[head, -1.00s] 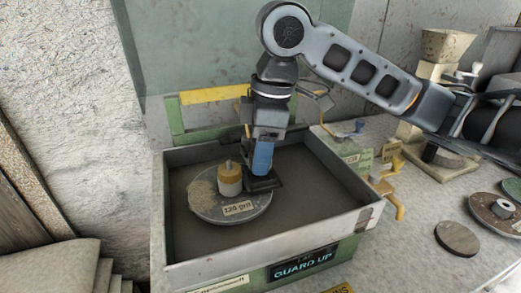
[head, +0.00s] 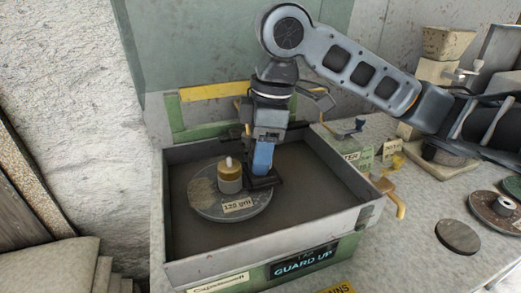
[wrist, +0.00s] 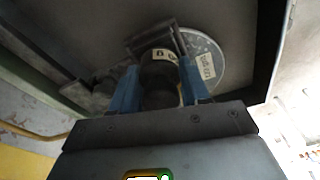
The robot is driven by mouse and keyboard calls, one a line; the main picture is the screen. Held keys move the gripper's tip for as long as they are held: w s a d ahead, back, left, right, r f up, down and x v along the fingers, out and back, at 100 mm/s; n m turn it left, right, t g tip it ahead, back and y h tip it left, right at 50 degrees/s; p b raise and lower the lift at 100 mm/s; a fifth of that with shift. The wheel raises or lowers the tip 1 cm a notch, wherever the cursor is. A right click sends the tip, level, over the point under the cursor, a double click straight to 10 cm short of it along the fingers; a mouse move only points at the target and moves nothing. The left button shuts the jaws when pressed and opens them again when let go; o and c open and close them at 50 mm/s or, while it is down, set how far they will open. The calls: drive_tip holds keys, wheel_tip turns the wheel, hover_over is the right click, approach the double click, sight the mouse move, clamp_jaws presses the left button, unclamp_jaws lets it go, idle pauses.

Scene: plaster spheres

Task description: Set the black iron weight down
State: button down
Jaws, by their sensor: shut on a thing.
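My gripper (head: 262,168) points down inside the grey tray of the machine, with its blue fingers shut on the black iron weight. In the wrist view the weight (wrist: 160,82) shows as a dark cylinder between the blue fingers. In the head view the black shape at the fingertips (head: 262,183) is at the right edge of a round grey disc (head: 205,205) labelled 120 grit. Whether the weight's underside touches the disc or the tray floor, I cannot tell. The fingers and the dark shapes around them hide part of it.
A cream-and-brass knob (head: 229,178) stands on the disc, close left of my gripper. The tray's walls (head: 270,244) surround the space. Its floor is bare at right and front. A dark round disc (head: 457,237) lies on the counter at right, near a flanged wheel (head: 497,208).

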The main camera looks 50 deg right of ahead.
drive_tip(key=shift+f, duration=0.35)
drive_tip(key=shift+c, duration=2.3)
unclamp_jaws()
drive_tip(key=shift+r+p, duration=1.65)
drive_tip(key=shift+r, duration=0.4)
